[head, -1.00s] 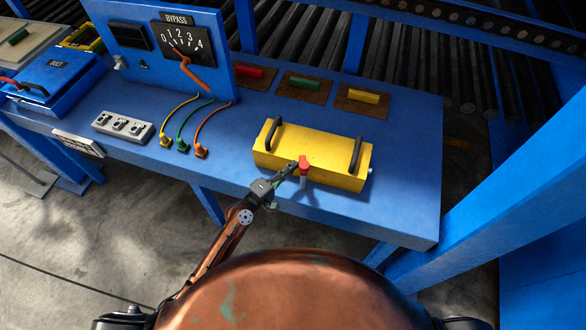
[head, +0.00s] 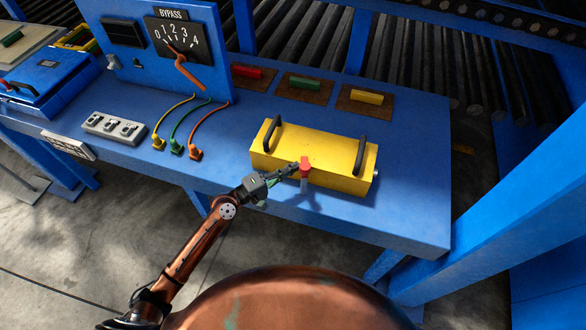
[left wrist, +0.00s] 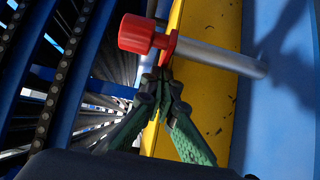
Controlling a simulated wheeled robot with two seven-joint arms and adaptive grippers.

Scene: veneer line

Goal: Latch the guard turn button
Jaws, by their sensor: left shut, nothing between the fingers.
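The yellow guard (head: 315,160) is a box with two black handles on the blue bench. At its front edge is the red turn button (head: 304,167) on a grey post (head: 304,186). The red button (left wrist: 148,37) and grey post (left wrist: 218,57) also show large in the left wrist view, with the yellow guard (left wrist: 205,95) behind. My left gripper (head: 292,170) is shut and empty, its tips just left of the button. In the left wrist view the green-padded fingers (left wrist: 160,82) end close beside the red head; I cannot tell whether they touch. My right gripper is out of view.
The blue bench (head: 410,200) is clear right of the guard. Behind it lie red, green and yellow blocks (head: 366,97) on brown plates. To the left are coloured cables (head: 195,153), a switch box (head: 113,128) and the BYPASS panel (head: 128,60). A blue beam (head: 500,210) stands right.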

